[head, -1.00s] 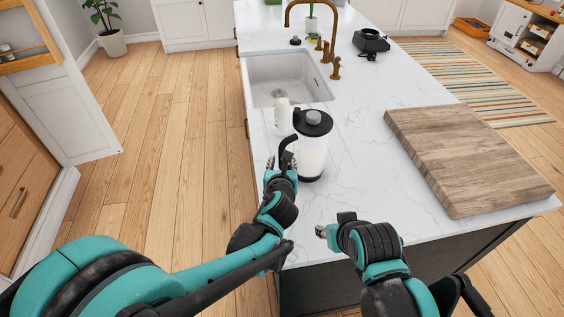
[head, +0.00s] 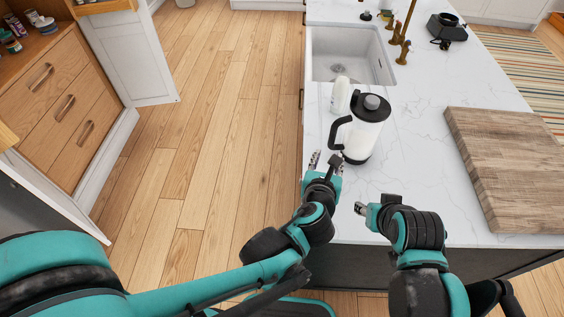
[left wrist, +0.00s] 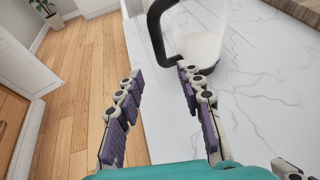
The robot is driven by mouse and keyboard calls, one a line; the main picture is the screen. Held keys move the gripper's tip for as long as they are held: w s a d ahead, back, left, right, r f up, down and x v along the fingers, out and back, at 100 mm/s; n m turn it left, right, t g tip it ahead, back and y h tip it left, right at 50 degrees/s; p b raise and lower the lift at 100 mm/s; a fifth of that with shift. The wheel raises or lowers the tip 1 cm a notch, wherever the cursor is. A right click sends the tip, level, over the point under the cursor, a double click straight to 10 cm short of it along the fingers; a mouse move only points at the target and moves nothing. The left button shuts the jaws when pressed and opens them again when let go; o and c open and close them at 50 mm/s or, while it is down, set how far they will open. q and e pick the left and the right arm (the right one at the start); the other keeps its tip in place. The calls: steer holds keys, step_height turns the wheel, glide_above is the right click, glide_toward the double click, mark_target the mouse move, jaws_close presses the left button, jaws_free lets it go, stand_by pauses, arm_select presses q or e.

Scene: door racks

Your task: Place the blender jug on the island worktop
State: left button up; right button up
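The blender jug (head: 368,128), clear with a black lid, black handle and pale contents, stands upright on the white marbled island worktop (head: 415,150), near its left edge. My left gripper (head: 327,162) is open just in front of the jug's handle. In the left wrist view its fingers (left wrist: 160,72) are spread and empty, with the jug (left wrist: 205,35) beyond them and the lower handle close to the right fingertip. Whether they touch is unclear. My right gripper (head: 361,208) is low over the worktop's near edge; its finger opening is hard to see.
A white bottle-like item (head: 341,95) stands behind the jug, beside the sink (head: 345,55) and brass tap (head: 402,35). A black appliance base (head: 447,28) is farther back. A wooden board (head: 510,165) lies right.

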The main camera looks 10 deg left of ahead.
arm_select(q)
steer(key=s+a+f+n+g+y, duration=0.1)
steer(key=s+a+n+g+y, duration=0.15)
steer(key=a+n, duration=0.95)
steer(key=s+a+f+n+g+y, duration=0.1)
steer(key=s+a+n+g, duration=0.15)
steer(key=a+n, duration=0.85)
steer(key=s+a+n+g+h, duration=0.1)
steer(key=s+n, duration=0.6)
steer(key=n, duration=0.7)
steer(key=shift+a+n, duration=0.25)
steer(key=shift+n, duration=0.05)
steer(key=shift+f, duration=0.1)
steer(key=shift+f+b, duration=0.4)
steer(key=shift+b, duration=0.05)
